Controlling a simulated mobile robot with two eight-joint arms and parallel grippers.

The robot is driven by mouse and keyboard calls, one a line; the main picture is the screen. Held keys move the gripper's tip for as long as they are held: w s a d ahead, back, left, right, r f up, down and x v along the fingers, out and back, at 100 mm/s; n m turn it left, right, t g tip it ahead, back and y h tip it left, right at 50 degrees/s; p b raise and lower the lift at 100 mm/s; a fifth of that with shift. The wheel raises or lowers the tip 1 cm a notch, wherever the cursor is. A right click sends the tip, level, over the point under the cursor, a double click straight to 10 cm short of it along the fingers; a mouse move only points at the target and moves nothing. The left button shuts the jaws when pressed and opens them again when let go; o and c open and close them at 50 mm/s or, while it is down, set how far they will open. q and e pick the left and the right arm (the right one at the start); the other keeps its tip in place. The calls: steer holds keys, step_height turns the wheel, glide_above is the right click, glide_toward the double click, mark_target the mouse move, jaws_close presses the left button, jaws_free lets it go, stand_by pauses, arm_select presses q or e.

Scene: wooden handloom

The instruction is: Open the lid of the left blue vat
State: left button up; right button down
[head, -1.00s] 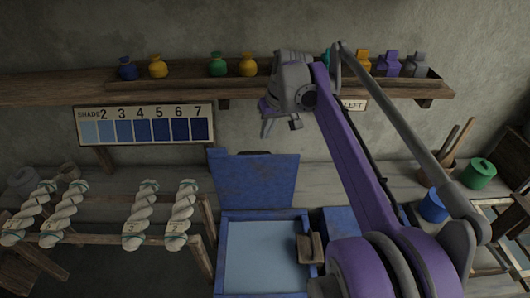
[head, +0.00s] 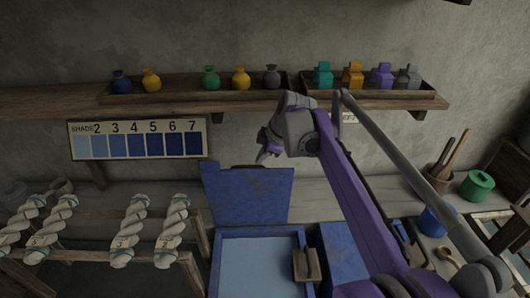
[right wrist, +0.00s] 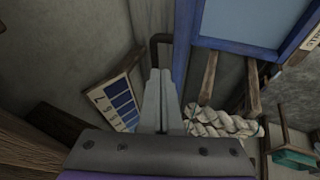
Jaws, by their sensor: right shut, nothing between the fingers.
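The left blue vat (head: 217,265) stands open at the bottom middle of the head view, with pale blue liquid (head: 262,260) inside. Its blue lid (head: 247,195) stands raised at the vat's back edge. My right gripper (head: 265,157) is just above the lid's top edge in the head view; its fingers are partly hidden by its own body. In the right wrist view the fingers (right wrist: 160,85) are shut and empty, beside the lid's thin blue edge (right wrist: 183,45). A dark bracket-like handle (right wrist: 160,40) shows just past the fingertips; I cannot tell if they touch. My left gripper is out of view.
A second blue vat (head: 343,245) stands to the right, partly behind my arm. A shelf (head: 265,100) with bottles and a shade chart (head: 138,139) are on the wall. White yarn skeins (head: 128,230) hang on a rack at left. A brown block (head: 306,264) sits on the vat's right rim.

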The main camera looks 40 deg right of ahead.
mark_target(252, 166)
steer(key=shift+x, duration=2.4)
steer(key=shift+w+d+r, duration=0.15)
steer(key=shift+w+d, duration=0.15)
steer(key=w+d, duration=0.2)
steer(key=w+d+p, duration=0.1)
steer(key=w, duration=0.1)
steer(key=shift+w+d+f, duration=0.15)
steer(key=shift+d+f, duration=0.1)
steer(key=shift+d, duration=0.05)
steer(key=shift+r, duration=0.1)
steer(key=v, duration=1)
steer(key=shift+s+r, duration=0.3)
